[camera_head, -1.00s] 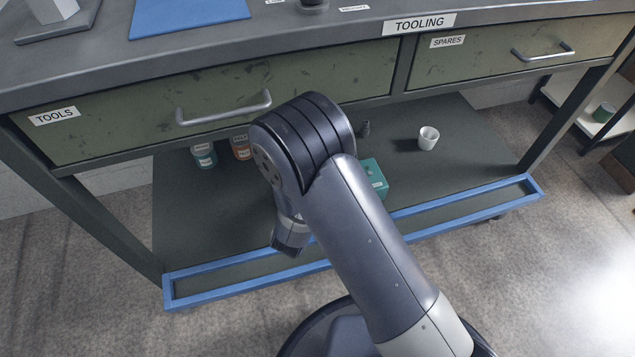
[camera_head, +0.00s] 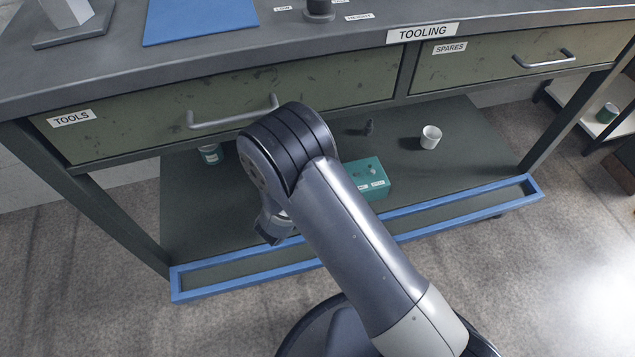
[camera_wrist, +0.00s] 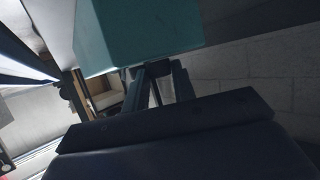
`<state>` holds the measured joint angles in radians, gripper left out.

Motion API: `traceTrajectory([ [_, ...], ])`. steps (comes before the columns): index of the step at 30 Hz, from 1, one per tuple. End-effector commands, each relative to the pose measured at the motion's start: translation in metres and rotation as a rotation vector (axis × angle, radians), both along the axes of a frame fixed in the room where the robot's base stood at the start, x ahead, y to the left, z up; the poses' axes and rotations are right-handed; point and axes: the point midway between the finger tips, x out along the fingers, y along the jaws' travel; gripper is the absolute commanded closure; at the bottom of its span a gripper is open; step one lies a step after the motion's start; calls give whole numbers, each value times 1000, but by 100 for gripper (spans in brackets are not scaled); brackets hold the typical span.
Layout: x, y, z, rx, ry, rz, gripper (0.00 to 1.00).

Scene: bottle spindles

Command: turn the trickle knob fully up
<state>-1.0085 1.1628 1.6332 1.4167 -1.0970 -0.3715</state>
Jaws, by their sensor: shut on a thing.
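The teal box (camera_head: 374,185) sits on the lower shelf, partly behind my forearm in the head view. It has small dark knobs on top and pale labels too small to read. In the wrist view the teal box (camera_wrist: 150,35) fills the top, close to my gripper (camera_wrist: 158,82). My gripper's fingers are shut on a small dark knob (camera_wrist: 158,68) at the box's edge. I cannot tell from its label which knob it is. In the head view my forearm hides the fingertips and the box's left side.
A white cup (camera_head: 431,137) and a small dark item (camera_head: 369,128) stand behind the box. A blue rim (camera_head: 420,225) edges the shelf front. The drawers (camera_head: 220,105) and bench top hang above.

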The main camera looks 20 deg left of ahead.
Motion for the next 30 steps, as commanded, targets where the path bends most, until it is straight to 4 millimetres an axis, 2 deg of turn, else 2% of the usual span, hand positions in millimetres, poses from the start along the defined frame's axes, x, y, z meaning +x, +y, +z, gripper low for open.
traceTrajectory([
  [4,0,0,0,1,-1,1,66],
  [11,-1,0,1,1,-1,1,66],
  [14,-7,3,5,1,0,2,66],
  [24,-66,18,32,0,0,5,66],
  [30,-90,24,41,1,-1,3,66],
])
